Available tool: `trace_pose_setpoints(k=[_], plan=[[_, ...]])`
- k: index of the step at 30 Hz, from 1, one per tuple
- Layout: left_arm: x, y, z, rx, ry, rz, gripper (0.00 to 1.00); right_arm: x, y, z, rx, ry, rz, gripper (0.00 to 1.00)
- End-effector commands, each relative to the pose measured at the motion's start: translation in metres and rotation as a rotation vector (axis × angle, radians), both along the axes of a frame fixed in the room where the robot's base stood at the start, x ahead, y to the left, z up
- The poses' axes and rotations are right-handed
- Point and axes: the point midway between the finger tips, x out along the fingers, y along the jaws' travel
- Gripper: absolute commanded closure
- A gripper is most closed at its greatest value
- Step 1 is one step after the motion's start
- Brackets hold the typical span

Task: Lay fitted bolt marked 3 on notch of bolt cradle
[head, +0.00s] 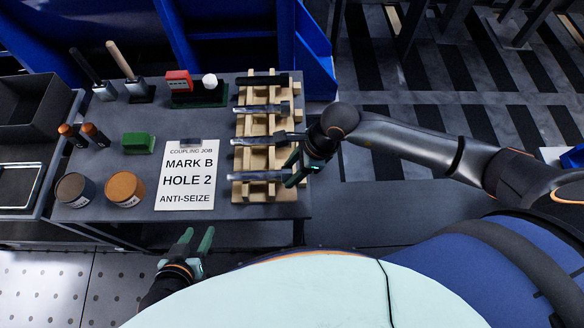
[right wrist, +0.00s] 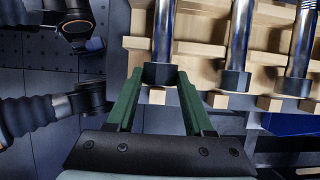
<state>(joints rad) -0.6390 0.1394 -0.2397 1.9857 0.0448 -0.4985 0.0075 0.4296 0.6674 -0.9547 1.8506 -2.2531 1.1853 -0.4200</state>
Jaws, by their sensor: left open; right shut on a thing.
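The wooden bolt cradle (head: 290,196) stands at the right end of the grey table and holds several steel bolts lying across it. My right gripper (head: 296,168) is at the cradle's right side, by the nearest bolt (head: 258,176). In the right wrist view its green fingers (right wrist: 160,84) are shut on the dark head of this bolt (right wrist: 162,35). The shank lies over the wooden slats; I cannot tell whether it rests fully in its notch. No number on the bolts is readable. My left gripper (head: 196,243) is open and empty in front of the table.
Two more bolts (right wrist: 239,40) (right wrist: 302,38) lie beside the held one. A sheet (head: 187,176) reads MARK B, HOLE 2, ANTI-SEIZE. Two round tins (head: 125,188) (head: 75,189), a green block (head: 138,143) and hammer-like tools (head: 139,90) stand to the left. Blue panels are behind.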

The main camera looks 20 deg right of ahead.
Motion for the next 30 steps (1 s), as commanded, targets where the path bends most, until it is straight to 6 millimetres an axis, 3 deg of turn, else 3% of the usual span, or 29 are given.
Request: trace_pose_setpoints(k=[9, 10, 18, 30], plan=[[0.0004, 0.0008, -0.0058, 0.002, -0.001, 0.001, 0.50, 0.0015, 0.0012, -0.0047, 0.005, -0.005, 0.000, 1.00], [0.0004, 0.0008, -0.0052, 0.002, -0.001, 0.001, 0.50, 0.0015, 0.0012, -0.0039, 0.005, -0.005, 0.000, 0.46], [0.0004, 0.0010, -0.0051, 0.001, -0.001, 0.002, 0.50, 0.0007, 0.0005, -0.0048, 0.003, -0.002, 0.000, 0.15], [-0.0006, -0.0009, -0.0048, 0.001, 0.009, -0.004, 0.50, -0.0005, -0.0020, -0.0040, -0.003, 0.001, 0.000, 0.13]])
